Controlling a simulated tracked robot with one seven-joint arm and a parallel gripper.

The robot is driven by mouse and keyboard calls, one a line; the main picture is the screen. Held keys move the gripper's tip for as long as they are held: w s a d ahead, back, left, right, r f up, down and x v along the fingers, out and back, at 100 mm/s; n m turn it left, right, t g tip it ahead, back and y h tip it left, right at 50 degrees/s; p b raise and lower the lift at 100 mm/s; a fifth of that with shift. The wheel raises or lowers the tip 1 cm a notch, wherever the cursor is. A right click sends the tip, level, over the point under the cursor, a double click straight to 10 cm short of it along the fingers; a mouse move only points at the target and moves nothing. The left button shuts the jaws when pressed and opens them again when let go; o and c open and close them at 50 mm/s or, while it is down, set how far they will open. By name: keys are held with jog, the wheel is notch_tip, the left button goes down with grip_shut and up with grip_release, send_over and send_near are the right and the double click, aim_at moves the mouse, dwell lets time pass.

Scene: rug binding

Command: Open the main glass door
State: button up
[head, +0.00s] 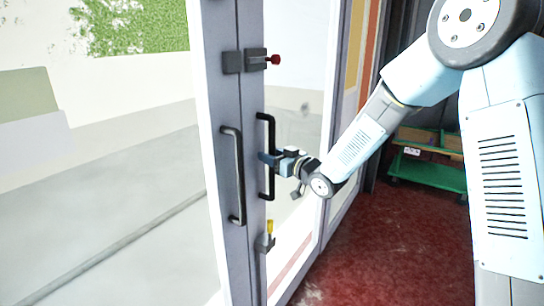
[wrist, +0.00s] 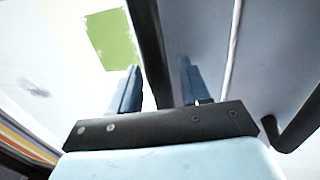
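The main glass door (head: 300,110) has a grey frame and stands upright; it looks shut against the neighbouring leaf. Its black vertical bar handle (head: 268,188) is in the head view, with my gripper (head: 268,158) at its middle. In the wrist view the handle (wrist: 150,45) passes between the two blue fingers of my gripper (wrist: 158,90). The left finger is close beside the bar, and a gap shows between the bar and the right finger. I cannot tell whether the left finger touches it. A second black handle (head: 236,175) is on the left leaf.
A latch with a red knob (head: 274,60) is above the handles, and a latch with a yellow knob (head: 270,227) is below. A green shelf (head: 430,172) with boxes stands back right. Red floor (head: 385,245) beside the door is clear.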

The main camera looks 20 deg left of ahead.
grip_shut()
jog(key=shift+d, duration=0.1)
dwell(0.4)
